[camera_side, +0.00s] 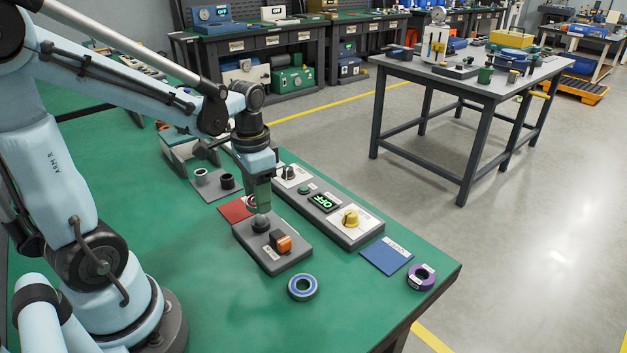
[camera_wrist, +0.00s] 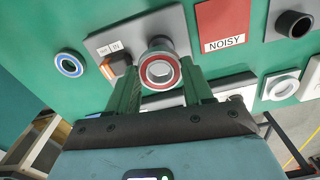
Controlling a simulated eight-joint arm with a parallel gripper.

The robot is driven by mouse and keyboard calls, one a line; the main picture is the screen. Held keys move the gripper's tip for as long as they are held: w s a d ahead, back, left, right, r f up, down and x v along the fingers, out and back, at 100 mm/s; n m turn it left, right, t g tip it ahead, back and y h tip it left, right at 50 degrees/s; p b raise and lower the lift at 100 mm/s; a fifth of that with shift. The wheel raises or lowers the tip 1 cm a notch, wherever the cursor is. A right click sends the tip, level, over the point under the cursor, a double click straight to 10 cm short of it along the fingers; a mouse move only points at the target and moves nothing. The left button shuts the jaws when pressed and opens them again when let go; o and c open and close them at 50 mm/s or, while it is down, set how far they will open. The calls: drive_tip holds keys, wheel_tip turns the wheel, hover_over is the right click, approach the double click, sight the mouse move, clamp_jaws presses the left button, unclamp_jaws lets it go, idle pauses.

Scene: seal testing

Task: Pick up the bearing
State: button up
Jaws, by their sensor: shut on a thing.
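A red-ringed bearing (camera_wrist: 160,71) is between the fingers of my gripper (camera_wrist: 162,88) in the wrist view, and the gripper is shut on it. In the side view my gripper (camera_side: 257,198) points down over the grey test block (camera_side: 270,252), and only a sliver of the bearing (camera_side: 250,202) shows beside the fingers. It is just above the block's dark round knob (camera_side: 260,223); I cannot tell whether they touch. A blue-ringed bearing (camera_side: 302,287) and a purple ring (camera_side: 421,276) lie on the green table. A white ring (camera_side: 201,176) and a black ring (camera_side: 227,181) sit on a grey plate.
The block carries an orange switch (camera_side: 284,243). Behind it stands a grey control box (camera_side: 352,237) with a display reading OFF and a yellow knob (camera_side: 350,218). A red mat marked NOISY (camera_wrist: 221,28) and a blue mat (camera_side: 386,256) lie nearby. The table's front middle is clear.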

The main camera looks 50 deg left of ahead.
drive_tip(key=s+d+r, duration=0.2)
drive_tip(key=d+r, duration=0.5)
drive_tip(key=d, duration=0.4)
drive_tip(key=shift+s+r, duration=0.25)
drive_tip(key=shift+s, duration=0.1)
drive_tip(key=shift+r, duration=1.05)
drive_tip(key=w+a+f+n, duration=0.1)
drive_tip(key=a+f+n, duration=0.1)
drive_tip(key=a, duration=0.1)
drive_tip(key=a+f+n, duration=0.1)
drive_tip(key=a, duration=0.2)
drive_tip(key=w+a+f+n, duration=0.1)
drive_tip(key=a+f+n, duration=0.1)
drive_tip(key=a, duration=0.1)
drive_tip(key=shift+w+a+f+n, duration=0.2)
drive_tip(key=shift+w+f+n, duration=0.1)
drive_tip(key=shift+w, duration=0.05)
hover_over(237, 210)
wheel_tip(237, 210, down, 7)
drive_tip(key=shift+f, duration=0.1)
drive_tip(key=shift+a+f, duration=0.15)
drive_tip(key=shift+f, duration=1.85)
